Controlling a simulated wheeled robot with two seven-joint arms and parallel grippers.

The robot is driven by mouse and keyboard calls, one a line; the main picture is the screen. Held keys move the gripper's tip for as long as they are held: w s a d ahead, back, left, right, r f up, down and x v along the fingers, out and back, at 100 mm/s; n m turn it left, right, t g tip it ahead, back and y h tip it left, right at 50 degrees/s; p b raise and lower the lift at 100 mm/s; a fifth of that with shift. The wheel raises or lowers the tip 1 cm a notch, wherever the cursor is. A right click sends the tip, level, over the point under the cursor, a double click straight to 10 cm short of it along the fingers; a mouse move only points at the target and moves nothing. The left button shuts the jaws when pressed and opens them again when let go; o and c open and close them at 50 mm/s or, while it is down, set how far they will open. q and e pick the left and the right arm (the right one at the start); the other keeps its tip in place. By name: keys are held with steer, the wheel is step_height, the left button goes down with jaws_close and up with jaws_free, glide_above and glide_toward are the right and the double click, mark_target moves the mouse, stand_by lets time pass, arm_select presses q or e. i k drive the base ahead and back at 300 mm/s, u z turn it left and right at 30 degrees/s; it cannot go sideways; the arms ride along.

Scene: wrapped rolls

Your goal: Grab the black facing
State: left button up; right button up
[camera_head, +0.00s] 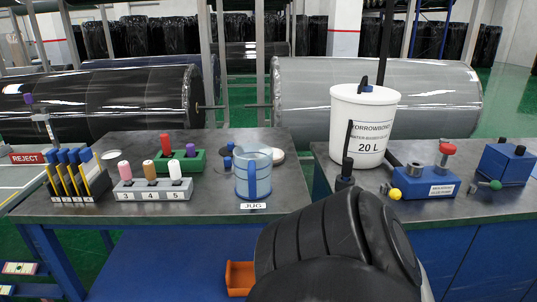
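A large black wrapped roll (90,100) lies on its side at the left, behind the left table. Its glossy film catches the light, and its lower side is partly hidden by the table and the things on it. I take it as the black facing, though no label shows on it. A dark ribbed body (325,240) fills the lower middle, which looks like a link of my own arm. No fingertips of my left or right gripper show.
The right table (450,208) holds a white 20 L bucket (362,120) and blue fixtures. A grey roll (430,95) lies behind it. An orange bin (240,277) sits low.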

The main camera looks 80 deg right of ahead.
mark_target(227, 150)
steer(key=k, duration=0.2)
steer(key=z, duration=1.4)
